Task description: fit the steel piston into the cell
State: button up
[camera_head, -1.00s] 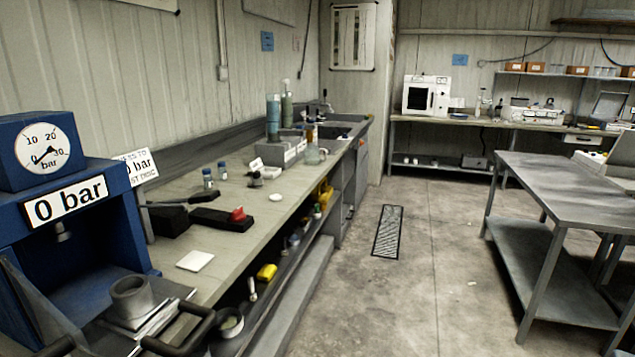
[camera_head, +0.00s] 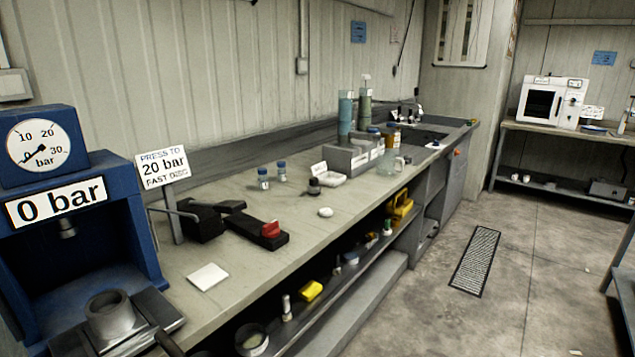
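The cell appears to be the open grey steel cup (camera_head: 108,316), standing upright on the plate of the blue press (camera_head: 80,240) at the lower left. Its inside is dark, and I cannot tell whether anything is in it. The press's short ram (camera_head: 67,229) hangs above and behind it, apart from the cup. The press dial and label read 0 bar. I cannot pick out a separate steel piston in this view. My gripper is not in view.
A sign (camera_head: 163,167) reads "press to 20 bar". Beside it on the bench (camera_head: 235,300) are a white square (camera_head: 207,277), a black tool with a red part (camera_head: 270,230) and small bottles (camera_head: 263,178). A floor grate (camera_head: 474,260) lies on the otherwise open floor.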

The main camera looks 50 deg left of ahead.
aim_at(106, 331)
jog(key=u, duration=0.3)
jog(key=i, duration=1.6)
jog(key=u, duration=1.4)
jog(key=i, duration=0.85)
jog(key=u, duration=1.5)
jog(key=i, duration=0.85)
jog(key=u, duration=0.1)
